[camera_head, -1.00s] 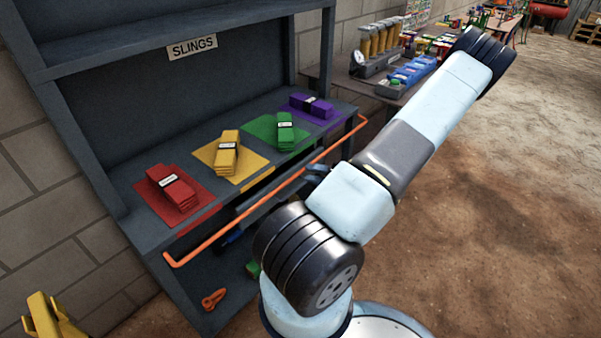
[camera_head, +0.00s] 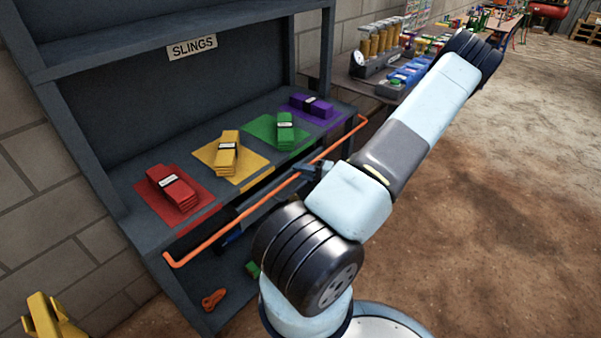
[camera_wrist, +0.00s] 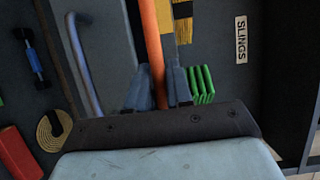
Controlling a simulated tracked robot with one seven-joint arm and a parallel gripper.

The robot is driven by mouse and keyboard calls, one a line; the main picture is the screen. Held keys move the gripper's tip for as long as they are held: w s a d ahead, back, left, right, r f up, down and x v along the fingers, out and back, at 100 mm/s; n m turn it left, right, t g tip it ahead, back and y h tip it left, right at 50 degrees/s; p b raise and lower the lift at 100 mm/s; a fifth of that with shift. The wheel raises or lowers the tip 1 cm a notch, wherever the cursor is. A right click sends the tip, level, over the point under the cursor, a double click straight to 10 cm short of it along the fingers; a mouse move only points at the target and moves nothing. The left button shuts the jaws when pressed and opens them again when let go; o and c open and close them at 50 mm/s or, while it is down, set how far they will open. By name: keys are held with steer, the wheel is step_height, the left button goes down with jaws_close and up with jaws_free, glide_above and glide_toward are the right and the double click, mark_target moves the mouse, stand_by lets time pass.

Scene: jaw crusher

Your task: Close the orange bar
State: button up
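The orange bar (camera_head: 219,233) runs lengthwise along the front edge of the slings shelf, bent at both ends, standing out from the shelf front. In the wrist view the bar (camera_wrist: 151,45) runs down the middle between the two grey-blue fingers of my gripper (camera_wrist: 160,90). The fingers lie close to both sides of it; whether they press on it is unclear. In the head view my gripper (camera_head: 313,168) is small, beside the middle to right part of the bar, partly hidden by my arm.
Red (camera_head: 173,188), yellow (camera_head: 227,155), green (camera_head: 285,131) and purple (camera_head: 312,106) slings lie on the shelf top (camera_head: 150,228). A lower shelf holds small items, including an orange shackle (camera_head: 213,299). Open dirt floor lies to the right.

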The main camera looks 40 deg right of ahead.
jaws_close()
steer(key=shift+a+f, duration=0.1)
steer(key=shift+a, duration=0.05)
